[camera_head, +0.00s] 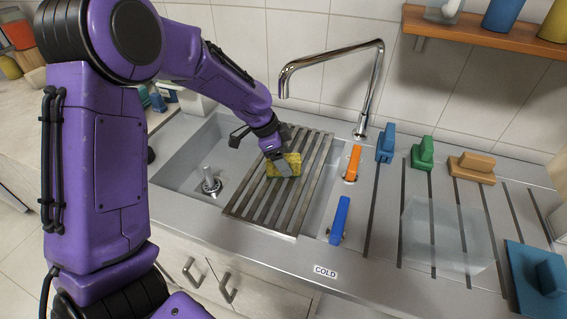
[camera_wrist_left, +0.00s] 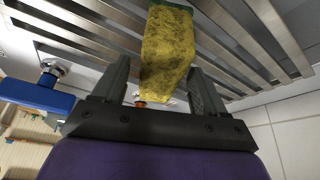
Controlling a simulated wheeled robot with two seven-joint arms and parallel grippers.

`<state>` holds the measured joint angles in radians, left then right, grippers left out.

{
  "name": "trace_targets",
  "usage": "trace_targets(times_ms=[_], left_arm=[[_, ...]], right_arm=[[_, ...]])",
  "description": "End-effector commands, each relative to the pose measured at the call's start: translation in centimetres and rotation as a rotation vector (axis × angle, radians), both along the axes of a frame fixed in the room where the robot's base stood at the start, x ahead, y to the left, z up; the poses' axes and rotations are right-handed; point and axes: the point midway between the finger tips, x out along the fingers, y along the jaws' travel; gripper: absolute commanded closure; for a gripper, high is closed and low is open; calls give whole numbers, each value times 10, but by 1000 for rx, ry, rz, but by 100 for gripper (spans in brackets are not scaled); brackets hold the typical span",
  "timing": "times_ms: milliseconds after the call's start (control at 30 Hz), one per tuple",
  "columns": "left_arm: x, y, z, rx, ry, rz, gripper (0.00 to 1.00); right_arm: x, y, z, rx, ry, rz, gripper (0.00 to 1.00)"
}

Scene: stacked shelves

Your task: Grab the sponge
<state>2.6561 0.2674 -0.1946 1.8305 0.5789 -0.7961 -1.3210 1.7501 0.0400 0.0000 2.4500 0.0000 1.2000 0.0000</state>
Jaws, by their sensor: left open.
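The yellow sponge (camera_head: 292,160) with dark speckles and a thin green layer rests on the slatted metal rack over the sink. My left gripper (camera_head: 278,164) reaches down to the sponge from the back left. In the left wrist view the sponge (camera_wrist_left: 167,50) lies between the two fingers of my left gripper (camera_wrist_left: 160,68), with a gap on each side. The fingers are apart and not closed on it. My right gripper is not in view.
The metal rack (camera_head: 250,200) spans the sink basin (camera_head: 185,180). A chrome faucet (camera_head: 368,90) rises behind it. Orange (camera_head: 353,162) and blue (camera_head: 340,220) handles stand to the right.

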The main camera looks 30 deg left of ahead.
Motion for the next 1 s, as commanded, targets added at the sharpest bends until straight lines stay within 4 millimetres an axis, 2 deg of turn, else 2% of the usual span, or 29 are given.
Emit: trace_targets(times_ms=[833, 867, 1000], left_arm=[[0, 0, -4, 0, 0, 0, 28], [0, 0, -4, 0, 0, -1, 34], [0, 0, -4, 0, 0, -1, 80]], right_arm=[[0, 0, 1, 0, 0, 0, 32], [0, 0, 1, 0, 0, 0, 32], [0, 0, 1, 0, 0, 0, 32]])
